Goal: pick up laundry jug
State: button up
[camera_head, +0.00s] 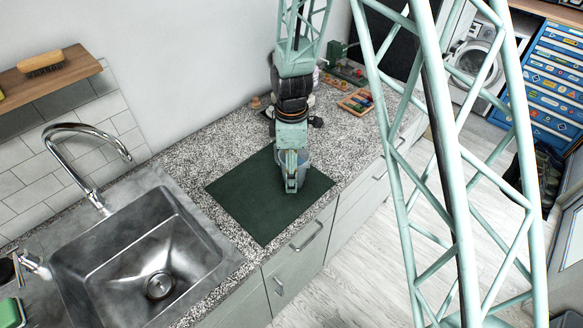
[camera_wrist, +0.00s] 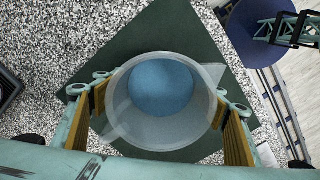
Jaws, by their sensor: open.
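The laundry jug (camera_wrist: 161,128) is a clear, round, open-topped vessel with a blue bottom or blue contents, seen from above in the wrist view. It stands on a dark green mat (camera_head: 240,205) on the counter. A pale, handle-like part shows at its upper right. My gripper (camera_head: 291,182) is open and low over the mat, pointing down. In the wrist view, its yellow-padded fingers are on the left and right sides of the jug. I cannot tell whether either pad touches it. In the head view, my gripper hides most of the jug.
The speckled counter (camera_head: 221,141) runs beside a white wall. A steel sink (camera_head: 130,250) with a curved faucet (camera_head: 75,150) is at the left. A wooden tray of colored pieces (camera_head: 357,102) lies behind my arm to the right. A wall shelf (camera_head: 45,75) holds a brush.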

dwell(0.5)
jog(key=c, duration=1.3)
